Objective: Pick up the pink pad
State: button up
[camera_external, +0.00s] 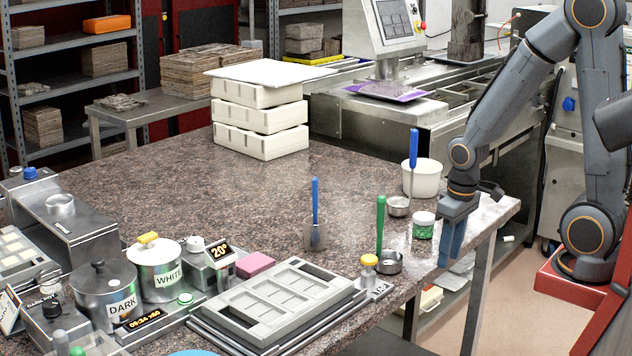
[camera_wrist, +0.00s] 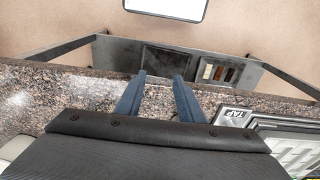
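The pink pad (camera_external: 255,264) is a small block on the granite worktop (camera_external: 190,150). It lies between the scale marked 20° (camera_external: 215,255) and the grey mould tray (camera_external: 285,300). It does not show in the wrist view. My gripper (camera_external: 450,262) points down at the right edge of the worktop, far to the right of the pad. In the wrist view its two blue fingers (camera_wrist: 160,77) stand apart with nothing between them, so it is open and empty.
Pots marked DARK (camera_external: 110,298) and WHITE (camera_external: 157,270) stand left of the pad. The worktop's middle is clear.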

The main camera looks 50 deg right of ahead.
jog(key=o, duration=0.6)
jog(key=shift+o, duration=0.2)
jog(key=shift+r, duration=0.1)
